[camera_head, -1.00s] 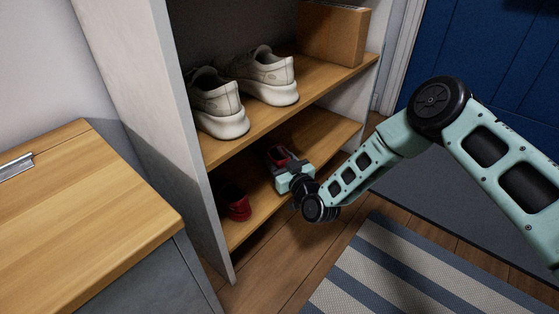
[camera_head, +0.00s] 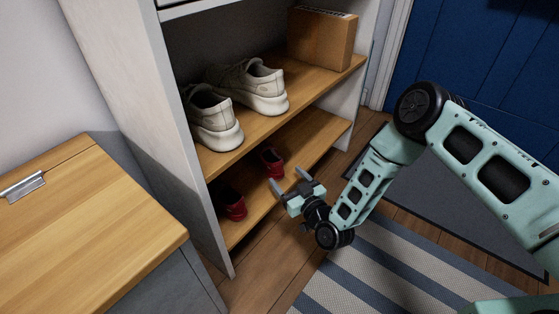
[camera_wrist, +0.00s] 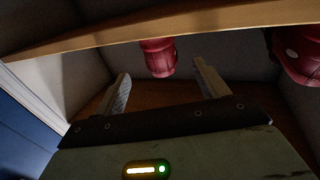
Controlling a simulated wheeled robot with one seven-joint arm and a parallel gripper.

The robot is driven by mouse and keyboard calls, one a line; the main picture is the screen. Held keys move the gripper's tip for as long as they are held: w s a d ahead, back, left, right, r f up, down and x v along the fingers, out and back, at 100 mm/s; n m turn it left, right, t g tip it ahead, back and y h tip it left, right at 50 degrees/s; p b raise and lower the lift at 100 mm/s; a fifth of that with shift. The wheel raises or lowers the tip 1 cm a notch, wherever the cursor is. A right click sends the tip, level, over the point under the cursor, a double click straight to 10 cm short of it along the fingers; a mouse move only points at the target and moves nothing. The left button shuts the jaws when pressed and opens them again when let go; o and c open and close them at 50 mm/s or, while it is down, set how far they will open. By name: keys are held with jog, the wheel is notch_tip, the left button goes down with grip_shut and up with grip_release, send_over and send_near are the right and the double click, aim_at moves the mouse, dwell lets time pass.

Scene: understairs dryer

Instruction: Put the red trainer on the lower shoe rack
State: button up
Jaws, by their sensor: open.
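Two red trainers are on the lower shoe rack (camera_head: 312,150). One red trainer (camera_head: 272,162) sits near the middle of that shelf. The other red trainer (camera_head: 232,204) is at its left end, partly in shadow. In the wrist view the middle trainer (camera_wrist: 158,58) shows beyond and between my fingertips, and the left-end trainer (camera_wrist: 299,54) shows at the upper right. My gripper (camera_head: 289,181) is open and empty, just in front of the shelf's front edge, apart from the middle trainer.
A pair of cream trainers (camera_head: 262,88) and a wooden box (camera_head: 322,40) stand on the upper shelf (camera_head: 300,92), which overhangs the lower one. White side panels bound the rack. A wooden-topped cabinet (camera_head: 85,220) is at left. The lower shelf's right part is clear.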

jog(key=r, duration=0.1)
jog(key=a+r+n+g, duration=0.1)
jog(key=s+r+g+p, duration=0.1)
jog(key=shift+a+r+y, duration=0.15)
jog(key=shift+r+y, duration=0.15)
jog(key=s+a+r+n+g+h, duration=0.1)
jog(key=s+r+g, duration=0.15)
jog(key=r, duration=0.25)
jog(key=s+a+r+n+g+h, duration=0.1)
jog(key=s+r+g, duration=0.1)
jog(key=r+g, duration=0.3)
jog(key=s+d+r+g+h, duration=0.2)
jog(key=s+d+r, duration=0.3)
jog(key=s, duration=0.4)
jog(key=s+d+r+m+g+h, duration=0.1)
jog(key=s+d+r+h, duration=0.2)
jog(key=s, duration=0.6)
jog(key=s+d+r+g+h, duration=0.2)
jog(key=s+d+r, duration=0.5)
jog(key=s, duration=0.1)
jog(key=shift+s+r+m+g+h, duration=0.15)
jog(key=shift+s+m+g+h, duration=0.15)
jog(key=shift+s+m+g, duration=0.1)
notch_tip(320, 180, up, 52)
jog(key=p, duration=5.1)
jog(key=shift+p, duration=0.35)
